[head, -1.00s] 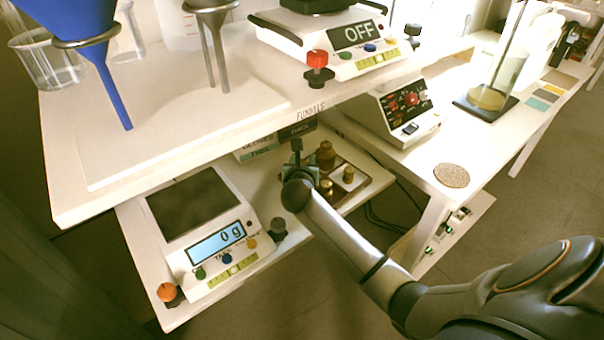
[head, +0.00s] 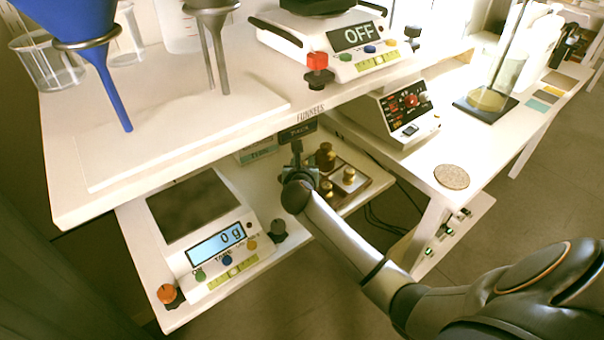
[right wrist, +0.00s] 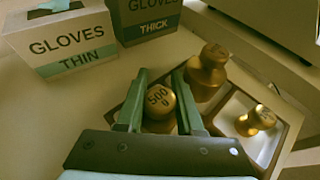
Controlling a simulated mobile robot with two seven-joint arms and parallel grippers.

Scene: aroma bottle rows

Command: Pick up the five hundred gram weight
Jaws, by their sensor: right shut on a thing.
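The five hundred gram weight (right wrist: 160,100) is a brass knob-topped weight marked "500" in the right wrist view. My right gripper (right wrist: 159,92) has one finger on each side of it and is shut on it. In the head view my right gripper (head: 297,160) is over the lower shelf, left of the other brass weights, and hides the held weight. Whether the weight touches the surface below cannot be told. My left gripper is not in view.
A larger brass weight (right wrist: 207,72) stands close right of the gripper; a smaller one (right wrist: 257,120) sits in a tray compartment. Glove boxes (right wrist: 62,42) stand behind. A scale (head: 215,240) reading 0 g is at left. The upper shelf (head: 230,125) overhangs.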

